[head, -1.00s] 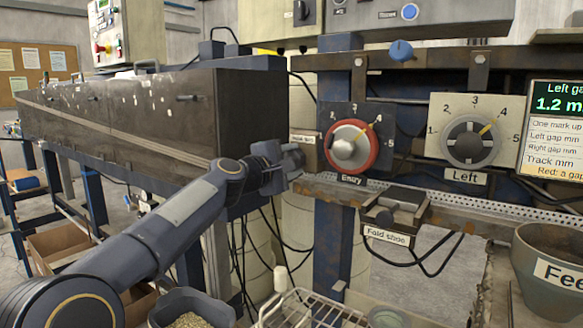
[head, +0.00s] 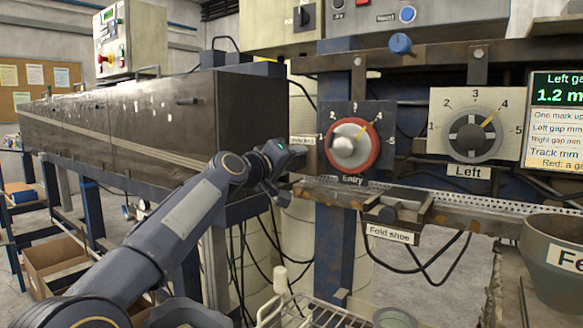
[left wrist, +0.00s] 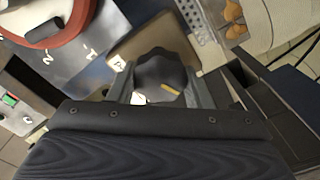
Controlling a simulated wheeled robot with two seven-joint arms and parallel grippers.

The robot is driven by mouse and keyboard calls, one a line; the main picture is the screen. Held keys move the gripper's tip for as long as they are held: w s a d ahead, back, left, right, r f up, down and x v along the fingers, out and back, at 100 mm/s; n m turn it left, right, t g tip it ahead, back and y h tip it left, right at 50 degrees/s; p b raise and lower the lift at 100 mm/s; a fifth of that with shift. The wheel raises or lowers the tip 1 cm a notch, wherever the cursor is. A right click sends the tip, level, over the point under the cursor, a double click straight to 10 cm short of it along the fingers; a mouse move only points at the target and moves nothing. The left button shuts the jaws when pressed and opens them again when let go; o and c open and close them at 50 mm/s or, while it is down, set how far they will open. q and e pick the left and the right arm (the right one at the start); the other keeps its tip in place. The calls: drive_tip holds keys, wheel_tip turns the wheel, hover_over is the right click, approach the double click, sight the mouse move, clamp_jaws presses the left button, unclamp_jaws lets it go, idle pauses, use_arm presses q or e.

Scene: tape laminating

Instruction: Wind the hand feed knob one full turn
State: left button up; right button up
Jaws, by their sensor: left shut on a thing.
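The hand feed knob (left wrist: 160,72) is a dark fluted knob with a yellow mark, on a tan plate (left wrist: 133,47) in the left wrist view. My left gripper (left wrist: 161,88) is shut on it, one finger on each side. In the head view my left gripper (head: 291,160) reaches to the machine's front, just left of the Entry dial, and hides the knob there. A small label (head: 302,141) shows above the gripper, too small to read surely. My right gripper is not in view.
The red-ringed Entry dial (head: 350,146) is close to the right of my left gripper. The Left dial (head: 474,135) is further right. The fold shoe (head: 395,212) and a perforated rail (head: 450,198) lie below. A long dark housing (head: 140,115) stands left.

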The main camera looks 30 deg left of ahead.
use_arm(q)
drive_tip(key=shift+f+m+b, duration=0.15)
drive_tip(key=shift+m+b, duration=0.3)
drive_tip(key=shift+m, duration=0.85)
drive_tip(key=shift+d, duration=0.1)
drive_tip(key=o, duration=1)
drive_tip(key=s+b, duration=0.1)
drive_tip(key=s, duration=0.6)
drive_tip(key=shift+s+a+b, duration=0.35)
drive_tip(key=shift+s, duration=0.05)
